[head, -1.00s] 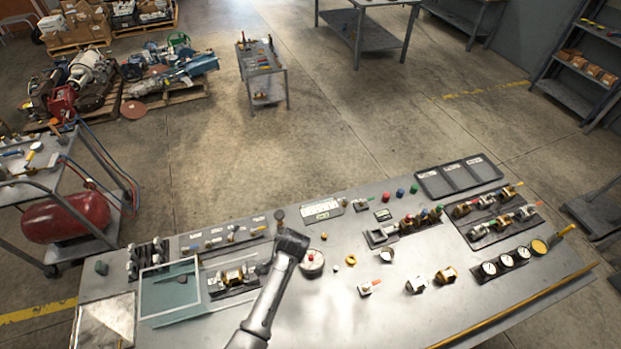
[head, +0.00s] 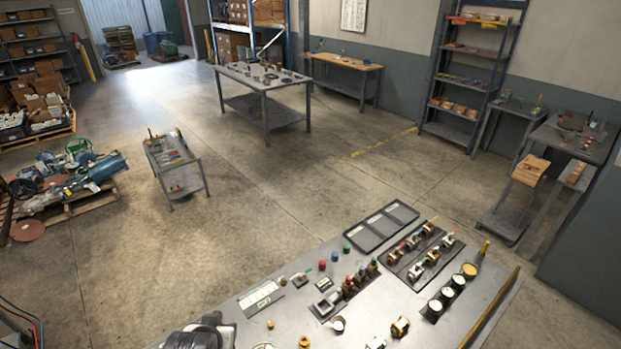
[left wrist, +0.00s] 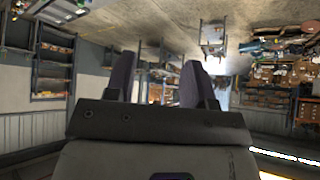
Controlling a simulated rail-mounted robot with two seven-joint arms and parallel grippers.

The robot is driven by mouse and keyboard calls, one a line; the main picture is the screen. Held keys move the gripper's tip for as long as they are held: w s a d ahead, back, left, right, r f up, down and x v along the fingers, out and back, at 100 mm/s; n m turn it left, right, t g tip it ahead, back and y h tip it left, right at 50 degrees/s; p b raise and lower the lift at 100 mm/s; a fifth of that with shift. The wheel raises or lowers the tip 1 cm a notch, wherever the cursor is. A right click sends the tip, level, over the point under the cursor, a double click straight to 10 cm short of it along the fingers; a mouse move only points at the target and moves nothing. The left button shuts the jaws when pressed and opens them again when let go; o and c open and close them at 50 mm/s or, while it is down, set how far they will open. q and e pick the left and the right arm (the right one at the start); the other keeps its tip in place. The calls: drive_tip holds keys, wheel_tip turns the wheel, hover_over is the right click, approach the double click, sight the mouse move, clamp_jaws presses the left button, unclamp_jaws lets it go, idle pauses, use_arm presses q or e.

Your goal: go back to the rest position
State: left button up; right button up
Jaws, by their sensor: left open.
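My left gripper (left wrist: 158,82) shows in the left wrist view with its two dark fingers apart and nothing between them. Behind the fingers is the room, seen upside down, with no work surface close to them. In the head view a dark grey part of my arm (head: 198,335) shows at the bottom edge, over the near left end of the metal bench (head: 375,318). The fingers cannot be made out there. My right gripper is in neither view.
The bench carries a black three-part tray (head: 381,227), gauges (head: 452,291) and several fittings and knobs. Beyond it, a small cart (head: 169,160) and a grey table (head: 262,80) stand on open floor. A tall shelf (head: 472,80) stands at the back right.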

use_arm(q)
drive_tip(key=s+m, duration=0.1)
drive_tip(key=s, duration=1.4)
drive_tip(key=s+a+f+g+p, duration=0.1)
drive_tip(key=s+f+g, duration=0.3)
drive_tip(key=s, duration=1.2)
wheel_tip(320, 180, down, 4)
drive_tip(key=shift+a+f+m+p, duration=0.1)
drive_tip(key=shift+a+m+p, duration=0.1)
drive_tip(key=shift+m+p, duration=0.15)
